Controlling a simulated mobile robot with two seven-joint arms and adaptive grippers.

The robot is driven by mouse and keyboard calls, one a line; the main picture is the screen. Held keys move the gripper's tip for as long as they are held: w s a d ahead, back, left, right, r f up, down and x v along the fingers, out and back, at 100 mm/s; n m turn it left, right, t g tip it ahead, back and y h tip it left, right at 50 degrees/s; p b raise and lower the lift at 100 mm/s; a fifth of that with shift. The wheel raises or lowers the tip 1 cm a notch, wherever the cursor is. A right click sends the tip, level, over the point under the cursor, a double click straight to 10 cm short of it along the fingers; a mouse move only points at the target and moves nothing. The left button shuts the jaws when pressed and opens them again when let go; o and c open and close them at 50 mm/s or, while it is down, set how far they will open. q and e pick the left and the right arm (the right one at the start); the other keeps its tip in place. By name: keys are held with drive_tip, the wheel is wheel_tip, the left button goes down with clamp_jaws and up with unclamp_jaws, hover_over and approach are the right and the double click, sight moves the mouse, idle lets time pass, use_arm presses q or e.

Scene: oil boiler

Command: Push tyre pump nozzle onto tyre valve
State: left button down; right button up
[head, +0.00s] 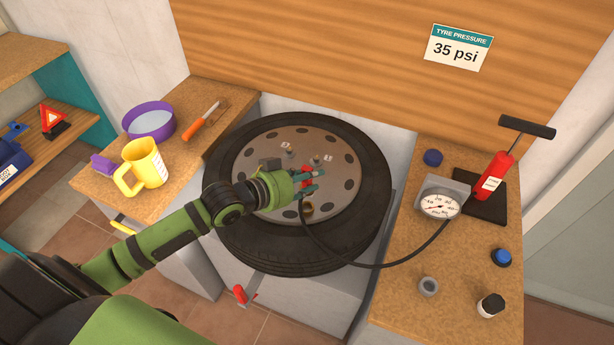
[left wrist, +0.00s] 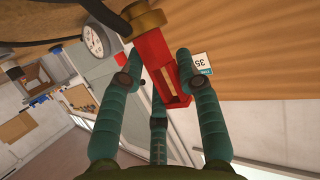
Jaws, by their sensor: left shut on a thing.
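My left gripper (head: 306,182) is over the wheel and shut on the red tyre pump nozzle (head: 306,170). In the left wrist view the teal fingers (left wrist: 165,95) close around the red nozzle body (left wrist: 152,52), with its brass collar (left wrist: 145,19) beyond them. A black hose (head: 334,253) runs from the nozzle to the gauge. The wheel, a black tyre (head: 370,205) with a grey rim (head: 345,195), lies flat. Small metal stems (head: 316,160) with tiny labels stand on the rim; I cannot tell which is the valve. The nozzle appears apart from them. My right gripper is out of view.
The red pump (head: 494,175) and pressure gauge (head: 440,203) stand on the right worktop (head: 460,275) among several small caps. The left worktop holds a yellow jug (head: 146,165), a purple bowl (head: 149,122) and an orange-handled tool (head: 199,124). A sign (head: 459,47) reads 35 psi.

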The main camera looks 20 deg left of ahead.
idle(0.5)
use_arm(q)
drive_tip(key=shift+f+b, duration=1.5)
drive_tip(key=shift+f, duration=0.85)
drive_tip(key=shift+p, duration=0.3)
drive_tip(key=shift+p, duration=0.5)
drive_tip(key=shift+f, duration=0.25)
